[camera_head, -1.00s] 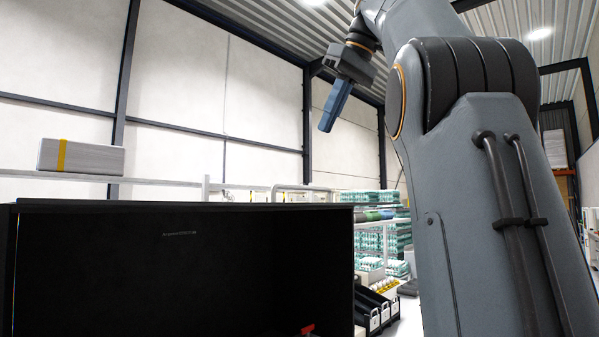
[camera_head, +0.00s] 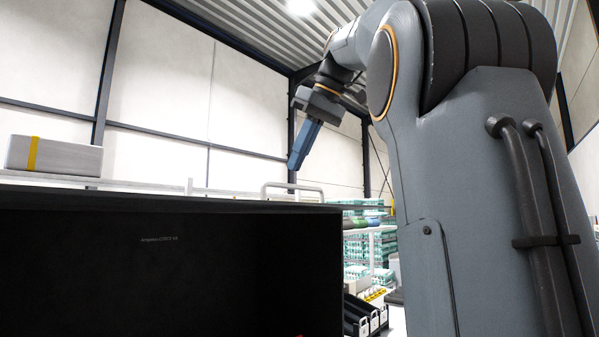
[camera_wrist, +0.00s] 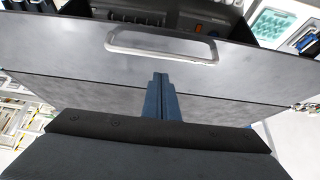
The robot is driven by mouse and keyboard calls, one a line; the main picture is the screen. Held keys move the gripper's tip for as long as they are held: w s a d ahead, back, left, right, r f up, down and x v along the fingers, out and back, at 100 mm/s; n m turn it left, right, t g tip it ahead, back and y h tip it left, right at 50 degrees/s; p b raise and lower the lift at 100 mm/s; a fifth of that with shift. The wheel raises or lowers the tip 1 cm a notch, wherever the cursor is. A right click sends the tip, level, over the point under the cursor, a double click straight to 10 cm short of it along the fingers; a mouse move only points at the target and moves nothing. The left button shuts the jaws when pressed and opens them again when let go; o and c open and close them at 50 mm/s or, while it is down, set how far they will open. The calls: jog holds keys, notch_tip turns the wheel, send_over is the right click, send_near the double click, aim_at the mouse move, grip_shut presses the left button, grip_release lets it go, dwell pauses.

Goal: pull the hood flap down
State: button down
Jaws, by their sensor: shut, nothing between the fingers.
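The hood flap shows as a broad grey panel (camera_wrist: 75,45) across the wrist view. A pale, rounded handle loop (camera_wrist: 162,45) is on it. In the head view a pale handle bar (camera_head: 292,185) rises over the top edge of a large black panel (camera_head: 150,260).
A grey box with a yellow band (camera_head: 53,156) stands on a ledge at the left. Shelves with teal egg trays (camera_head: 382,276) and black crates (camera_head: 365,317) stand beyond the black panel's right edge. The air around my gripper looks clear.

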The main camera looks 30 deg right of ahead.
jog(key=shift+s+f, duration=0.3)
jog(key=shift+f, duration=0.15)
jog(key=shift+s+d+f, duration=0.1)
jog(key=shift+f, duration=0.75)
jog(key=shift+f, duration=0.2)
